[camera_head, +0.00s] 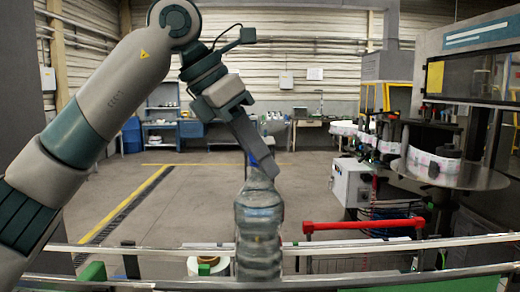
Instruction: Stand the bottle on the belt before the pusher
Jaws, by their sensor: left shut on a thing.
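A clear plastic bottle (259,225) with a blue cap stands upright in the middle of the head view. My left gripper (264,165) comes down from above and is shut on the bottle's cap and neck. The belt runs across the bottom of the view between metal guide rails (400,244). The bottle's base is at the height of the front rail; I cannot tell whether it touches the belt. I cannot make out the pusher for certain. My right gripper is not in view.
A red bar (362,224) sits behind the belt, right of the bottle. A labelling machine with a round plate (455,173) and label reels (433,163) stands at the right. A white roll (207,266) is left of the bottle. Open floor lies behind.

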